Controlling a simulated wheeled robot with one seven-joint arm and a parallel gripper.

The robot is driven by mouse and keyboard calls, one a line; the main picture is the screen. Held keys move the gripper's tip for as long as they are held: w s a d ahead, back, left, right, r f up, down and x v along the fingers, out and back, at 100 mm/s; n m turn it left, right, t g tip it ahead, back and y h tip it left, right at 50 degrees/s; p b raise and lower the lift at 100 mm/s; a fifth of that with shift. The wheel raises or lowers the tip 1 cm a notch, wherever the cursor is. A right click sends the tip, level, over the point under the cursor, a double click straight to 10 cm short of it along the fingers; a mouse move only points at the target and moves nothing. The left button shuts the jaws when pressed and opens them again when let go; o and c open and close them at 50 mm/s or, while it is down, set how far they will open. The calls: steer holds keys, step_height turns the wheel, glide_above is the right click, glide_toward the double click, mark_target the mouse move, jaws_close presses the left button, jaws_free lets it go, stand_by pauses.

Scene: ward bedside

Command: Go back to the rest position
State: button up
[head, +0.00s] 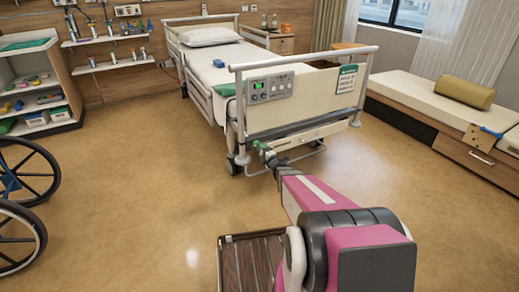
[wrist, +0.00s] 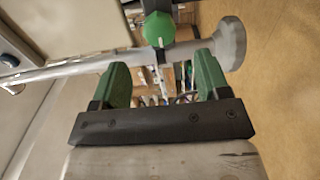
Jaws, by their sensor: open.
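My pink and grey arm reaches forward in the head view. My gripper (head: 262,148) is at its far end, low in front of the foot end of the bed (head: 300,105). In the wrist view, my gripper (wrist: 160,68) shows two green fingers standing apart with nothing held between them. A green knob-like part (wrist: 158,27) on a dark stem lies just beyond the fingertips. A grey metal tube (wrist: 75,68) of the bed frame crosses behind the fingers. I cannot tell whether the fingers touch either one.
A wheelchair (head: 25,190) stands at the left, before a shelf unit (head: 40,75). A long bench (head: 430,110) with an olive bolster (head: 464,92) runs along the right. The brown floor (head: 150,150) between wheelchair and bed is clear.

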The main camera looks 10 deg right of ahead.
steer(key=v, duration=0.3)
steer(key=shift+d, duration=0.1)
steer(key=s+a+r+m+g+h, duration=0.1)
steer(key=s+r+m+g+h, duration=0.1)
steer(key=s+m+g, duration=0.6)
steer(key=s+a+r+m+g+h, duration=0.2)
steer(key=s+r+m+g, duration=0.3)
steer(key=s+m+g, duration=0.4)
steer(key=s+m+h, duration=0.1)
steer(key=s+m, duration=0.3)
steer(key=s, duration=0.5)
steer(key=shift+s+a+m+h, duration=0.25)
steer(key=shift+s+m+h, duration=0.05)
steer(key=shift+m, duration=0.1)
